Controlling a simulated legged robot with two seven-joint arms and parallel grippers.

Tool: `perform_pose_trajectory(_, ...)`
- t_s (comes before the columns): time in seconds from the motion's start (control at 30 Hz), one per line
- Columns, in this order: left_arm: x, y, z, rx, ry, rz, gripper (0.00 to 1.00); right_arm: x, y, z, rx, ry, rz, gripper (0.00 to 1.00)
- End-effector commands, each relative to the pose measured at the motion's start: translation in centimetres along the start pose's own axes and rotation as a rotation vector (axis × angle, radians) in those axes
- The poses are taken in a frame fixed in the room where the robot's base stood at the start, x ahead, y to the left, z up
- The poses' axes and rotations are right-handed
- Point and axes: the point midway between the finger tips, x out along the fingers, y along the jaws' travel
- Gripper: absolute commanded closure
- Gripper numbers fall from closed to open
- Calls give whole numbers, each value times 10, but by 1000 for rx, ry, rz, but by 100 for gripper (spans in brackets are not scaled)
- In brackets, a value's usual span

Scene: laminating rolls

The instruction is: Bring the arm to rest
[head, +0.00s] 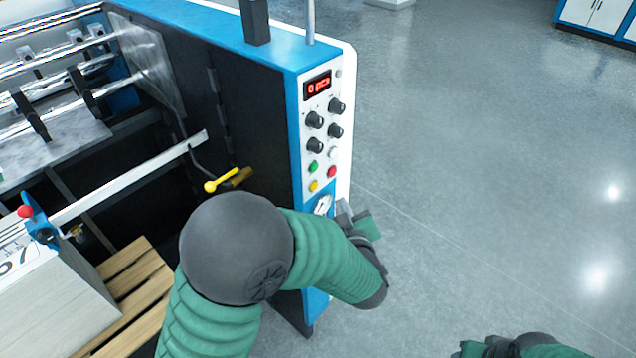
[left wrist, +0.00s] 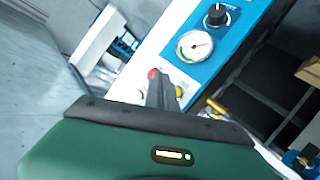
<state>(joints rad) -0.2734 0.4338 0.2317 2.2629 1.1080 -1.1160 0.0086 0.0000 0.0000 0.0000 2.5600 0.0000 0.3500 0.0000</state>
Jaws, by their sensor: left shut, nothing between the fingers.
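My left arm, green with a dark grey joint, reaches across the front of the laminating machine (head: 295,70) in the head view. My left gripper (head: 343,210) is beside the lower end of the machine's control panel (head: 322,135). In the left wrist view my left gripper (left wrist: 160,88) is shut and empty, with its dark fingers in front of the panel's buttons. I cannot tell whether it touches the panel. Part of my right arm (head: 530,346) shows at the bottom edge of the head view; its fingers cannot be made out.
The panel has a red display (head: 318,87), black knobs and coloured buttons. A gauge (head: 323,205) sits below them, partly hidden. A yellow-handled lever (head: 222,180) is left of the panel. A wooden pallet (head: 130,290) stands lower left. The floor (head: 480,180) to the right is clear.

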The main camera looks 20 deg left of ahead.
Motion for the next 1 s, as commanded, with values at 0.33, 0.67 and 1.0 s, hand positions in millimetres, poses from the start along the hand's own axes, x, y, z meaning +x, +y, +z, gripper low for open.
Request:
perform_pose_trajectory(0.33, 4, 3, 19, 74, -168, 96, 100, 6, 0, 2, 0, 0, 0, 50)
perform_pose_trajectory(0.67, -89, -147, 89, 662, -945, 150, 100, 24, 0, 6, 0, 0, 0, 50)
perform_pose_trajectory(1.0, -120, -199, 86, 793, -1098, 82, 100, 25, 0, 6, 0, 0, 0, 50)
